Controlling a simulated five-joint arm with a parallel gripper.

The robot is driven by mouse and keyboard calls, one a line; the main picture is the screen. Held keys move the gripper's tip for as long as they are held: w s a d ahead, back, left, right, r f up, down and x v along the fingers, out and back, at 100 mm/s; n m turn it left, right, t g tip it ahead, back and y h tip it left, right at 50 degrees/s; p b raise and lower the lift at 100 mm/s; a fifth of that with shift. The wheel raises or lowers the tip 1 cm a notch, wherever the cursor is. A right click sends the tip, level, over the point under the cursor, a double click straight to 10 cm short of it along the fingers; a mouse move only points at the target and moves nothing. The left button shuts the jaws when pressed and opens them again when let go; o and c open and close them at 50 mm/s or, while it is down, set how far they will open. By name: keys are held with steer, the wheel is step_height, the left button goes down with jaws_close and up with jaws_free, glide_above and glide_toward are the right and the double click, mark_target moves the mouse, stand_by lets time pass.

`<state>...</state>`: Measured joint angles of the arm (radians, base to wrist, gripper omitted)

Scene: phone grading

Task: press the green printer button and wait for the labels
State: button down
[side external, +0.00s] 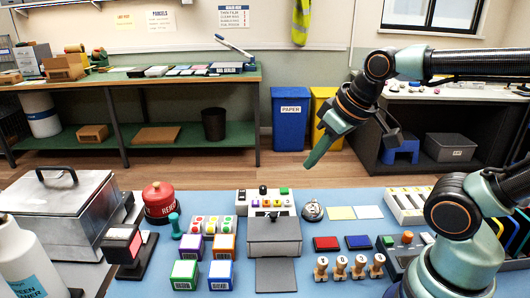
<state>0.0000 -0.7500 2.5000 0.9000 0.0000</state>
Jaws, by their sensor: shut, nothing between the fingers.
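My gripper (309,164) is shut and empty. It hangs in the air high above the back of the blue table, pointing down and left, apart from everything. A grey box-shaped device (273,236) stands mid-table with a flat grey plate in front. Behind it is a white panel (245,204) with small coloured parts, one of them green. I cannot tell which unit is the printer. No printed labels can be made out.
Red and blue pads (326,243) and several wooden-handled stamps (340,267) lie between the grey device and the right unit. A bell (313,210), yellow and white sheets, coloured boxes (186,275), a red canister (159,201) and a metal case (60,220) also occupy the table.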

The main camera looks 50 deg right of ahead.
stand_by(0.8)
steer(key=m+t+h, duration=0.2)
steer(key=m+t, duration=0.1)
steer(key=m, duration=0.8)
glide_above(286, 192)
step_height(286, 192, down, 10)
steer(key=shift+r, duration=0.25)
steer(key=shift+f, duration=4.35)
steer(key=shift+f, duration=0.1)
steer(key=shift+f, duration=0.35)
